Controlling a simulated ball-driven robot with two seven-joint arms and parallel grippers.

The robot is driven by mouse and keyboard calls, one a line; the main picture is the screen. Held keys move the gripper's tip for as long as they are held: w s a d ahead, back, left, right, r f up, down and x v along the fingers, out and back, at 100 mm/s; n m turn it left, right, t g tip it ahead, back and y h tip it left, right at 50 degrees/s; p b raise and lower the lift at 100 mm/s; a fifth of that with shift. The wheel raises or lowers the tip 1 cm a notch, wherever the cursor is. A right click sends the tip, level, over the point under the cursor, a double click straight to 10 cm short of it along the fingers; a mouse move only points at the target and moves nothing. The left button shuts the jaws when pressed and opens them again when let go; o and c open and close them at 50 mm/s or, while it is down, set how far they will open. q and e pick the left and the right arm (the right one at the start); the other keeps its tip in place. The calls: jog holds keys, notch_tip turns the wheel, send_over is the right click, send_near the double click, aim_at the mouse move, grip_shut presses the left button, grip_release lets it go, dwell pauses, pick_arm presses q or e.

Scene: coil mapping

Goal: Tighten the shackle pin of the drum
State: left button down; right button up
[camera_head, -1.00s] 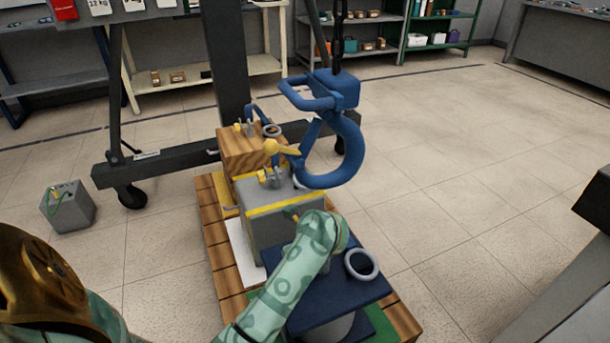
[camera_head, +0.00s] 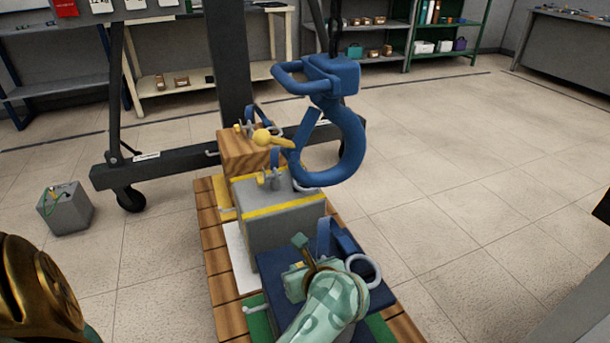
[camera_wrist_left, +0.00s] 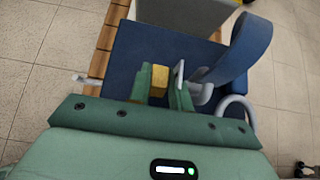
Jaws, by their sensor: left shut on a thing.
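The drum (camera_head: 268,264) has a dark blue square top and stands at the near end of the pallet. A blue shackle bow (camera_head: 323,236) rises above it; in the left wrist view the bow (camera_wrist_left: 246,52) is at upper right. The grey shackle pin (camera_wrist_left: 179,74) ends in a flat tab between my green fingers. My left gripper (camera_head: 299,258) is low over the drum's top, shut on the pin's tab; the gripper (camera_wrist_left: 160,88) also shows in the wrist view with a yellow patch between its fingers. My wrist hides part of the drum. My right gripper is out of view.
A blue hook (camera_head: 350,140) with a yellow latch hangs over the pallet (camera_head: 222,285). A grey block (camera_head: 275,225) and a wooden crate (camera_head: 240,155) stand behind the drum. A grey ring (camera_head: 364,270) is at its right.

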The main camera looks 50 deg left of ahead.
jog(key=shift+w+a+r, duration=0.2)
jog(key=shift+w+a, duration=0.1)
pick_arm(q)
jog(key=c, duration=1.6)
grip_release()
jog(key=shift+o, duration=0.2)
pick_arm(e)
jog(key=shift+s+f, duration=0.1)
